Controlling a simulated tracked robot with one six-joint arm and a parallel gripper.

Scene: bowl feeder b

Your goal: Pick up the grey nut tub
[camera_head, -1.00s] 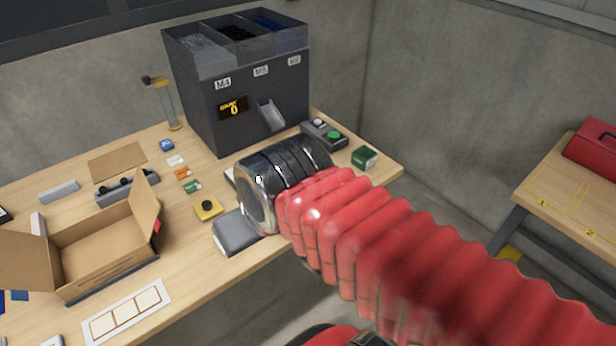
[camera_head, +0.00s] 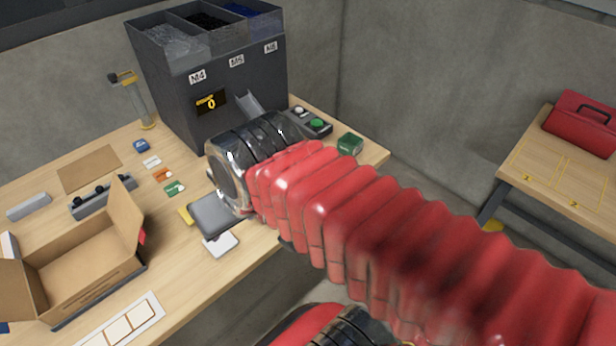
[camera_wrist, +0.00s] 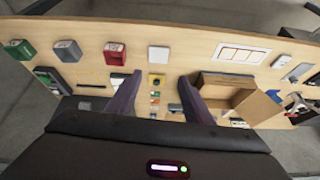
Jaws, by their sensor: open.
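The grey nut tub (camera_wrist: 68,50) stands near the table edge at the upper left of the wrist view, between a green tub (camera_wrist: 20,49) and a red tub (camera_wrist: 115,53). In the head view I cannot see it; my arm covers that area. My gripper (camera_wrist: 158,97) is open and empty, with its two dark fingers wide apart over the middle of the table. The grey tub lies outside the fingers, up and to the left in the wrist view. In the head view my fingers are hidden.
A dark feeder (camera_head: 215,85) stands at the back, with a green-button box (camera_head: 312,122) and green tub (camera_head: 349,144) to its right. An open carton (camera_head: 85,255) is at left. A white square piece (camera_head: 220,244) lies near the front edge. A red toolbox (camera_head: 582,125) sits on another table.

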